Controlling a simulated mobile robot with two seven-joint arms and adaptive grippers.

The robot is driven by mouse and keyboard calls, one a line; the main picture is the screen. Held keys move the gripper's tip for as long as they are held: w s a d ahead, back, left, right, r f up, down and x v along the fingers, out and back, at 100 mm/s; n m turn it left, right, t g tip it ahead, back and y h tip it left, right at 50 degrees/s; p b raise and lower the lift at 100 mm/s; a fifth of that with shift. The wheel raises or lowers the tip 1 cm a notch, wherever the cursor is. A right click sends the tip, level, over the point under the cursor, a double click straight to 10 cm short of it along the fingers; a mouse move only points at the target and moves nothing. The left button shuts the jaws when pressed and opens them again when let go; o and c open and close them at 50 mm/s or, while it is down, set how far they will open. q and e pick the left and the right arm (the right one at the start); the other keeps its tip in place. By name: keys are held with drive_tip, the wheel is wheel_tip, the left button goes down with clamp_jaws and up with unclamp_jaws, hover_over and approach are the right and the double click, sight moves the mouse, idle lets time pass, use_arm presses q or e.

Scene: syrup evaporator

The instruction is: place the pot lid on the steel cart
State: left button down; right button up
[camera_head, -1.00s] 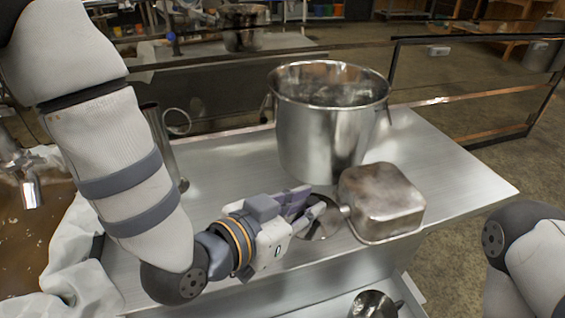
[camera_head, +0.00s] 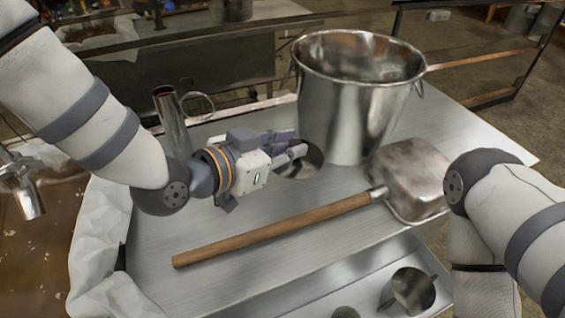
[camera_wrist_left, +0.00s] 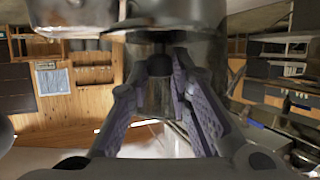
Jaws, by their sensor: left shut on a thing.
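The pot lid (camera_head: 302,166) is a small round, shiny steel disc, partly hidden by my left gripper's fingers. My left gripper (camera_head: 298,150) is shut on it, just left of the big steel pot. Whether the lid touches the cart top or hangs above it, I cannot tell. The left wrist view shows the two purple-padded fingers (camera_wrist_left: 188,100) with shiny metal between and beyond them. The steel cart (camera_head: 215,290) has a broad, bright top that lies below the gripper. My right arm comes in from the right, but its gripper is out of view.
The big open pot (camera_head: 345,115) stands on the cart. A ladle with a boxy metal head (camera_head: 412,180) and a long wooden handle (camera_head: 270,230) lies across the front. A steel jug (camera_head: 172,120) is at back left. A metal cup (camera_head: 412,290) sits on the lower shelf.

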use_arm(q)
drive_tip(key=w+a+f, duration=0.1)
drive_tip(key=w+f, duration=0.1)
drive_tip(key=f, duration=0.1)
drive_tip(key=w+a+f+b, duration=0.1)
drive_tip(key=f, duration=0.1)
drive_tip(key=shift+w+a+f, duration=0.25)
drive_tip(key=shift+w+a, duration=0.05)
drive_tip(key=shift+a, duration=0.05)
drive_tip(key=f, duration=0.3)
drive_tip(key=shift+w+a+f+b, duration=0.15)
drive_tip(key=shift+w+f+b, duration=0.05)
drive_tip(key=shift+f+b, duration=0.2)
drive_tip(key=shift+r, duration=0.2)
drive_tip(key=shift+f, duration=0.1)
use_arm(e)
drive_tip(key=shift+s+f+g, duration=0.3)
drive_tip(key=shift+s+f, duration=0.6)
drive_tip(key=shift+f, duration=0.2)
use_arm(q)
drive_tip(key=c, duration=1.9)
unclamp_jaws()
drive_tip(key=shift+f, duration=0.15)
drive_tip(key=o, duration=0.4)
drive_tip(key=shift+o, duration=0.2)
